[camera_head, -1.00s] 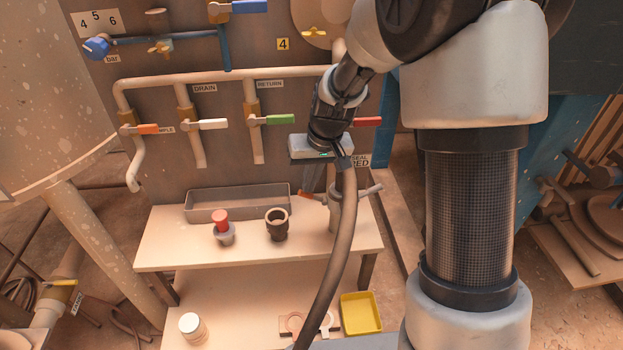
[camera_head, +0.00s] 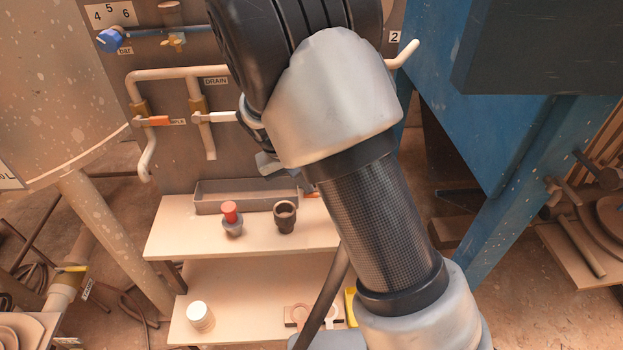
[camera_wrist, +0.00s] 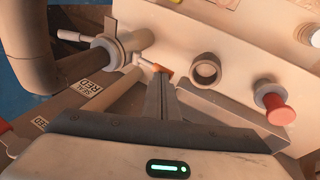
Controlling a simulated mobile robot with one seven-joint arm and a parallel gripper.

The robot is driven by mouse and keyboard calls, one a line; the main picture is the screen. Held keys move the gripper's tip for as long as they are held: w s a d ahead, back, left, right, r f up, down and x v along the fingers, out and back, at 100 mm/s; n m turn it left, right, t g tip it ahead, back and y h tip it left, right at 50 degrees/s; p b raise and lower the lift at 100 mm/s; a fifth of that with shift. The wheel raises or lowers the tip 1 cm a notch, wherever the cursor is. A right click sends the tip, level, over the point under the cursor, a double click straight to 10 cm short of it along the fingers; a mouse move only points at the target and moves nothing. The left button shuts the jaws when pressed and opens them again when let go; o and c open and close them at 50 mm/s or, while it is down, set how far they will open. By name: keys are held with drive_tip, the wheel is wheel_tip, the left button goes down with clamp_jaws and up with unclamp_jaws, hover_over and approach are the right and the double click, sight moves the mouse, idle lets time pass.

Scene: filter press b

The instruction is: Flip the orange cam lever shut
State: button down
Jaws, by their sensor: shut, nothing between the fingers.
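The orange cam lever (camera_wrist: 164,72) shows in the wrist view just beyond my fingertips, sticking out from the pale hose coupling (camera_wrist: 132,45). Only a small orange bit of the lever (camera_head: 309,189) shows in the head view, at the edge of my arm. A second, pale grey lever (camera_wrist: 73,37) sticks out on the coupling's other side. My gripper (camera_wrist: 161,80) is shut and empty, its fingertips right by the orange lever. I cannot tell whether they touch it. My arm hides the coupling and most of my gripper in the head view.
A dark cup (camera_head: 285,216) and a red-topped plug (camera_head: 231,218) stand on the bench (camera_head: 185,232), close to the coupling. A grey tray (camera_head: 240,196) lies behind them. A thick hose (camera_wrist: 32,45) runs into the coupling. Pipes with valve handles (camera_head: 152,121) line the panel.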

drive_tip(key=f+h+b, duration=0.1)
drive_tip(key=f+h, duration=0.1)
drive_tip(key=a+f+h+b, duration=0.1)
drive_tip(key=f+h+b, duration=0.1)
drive_tip(key=h, duration=0.1)
drive_tip(key=f+n+h+b, duration=0.1)
drive_tip(key=h+b, duration=0.1)
drive_tip(key=shift+a+f+t, duration=0.25)
drive_tip(key=shift+f+t, duration=0.05)
drive_tip(key=shift+f, duration=0.3)
drive_tip(key=shift+d+r, duration=0.1)
drive_tip(key=shift+d, duration=0.1)
idle(0.3)
drive_tip(key=shift+d+r, duration=0.25)
drive_tip(key=shift+d, duration=0.35)
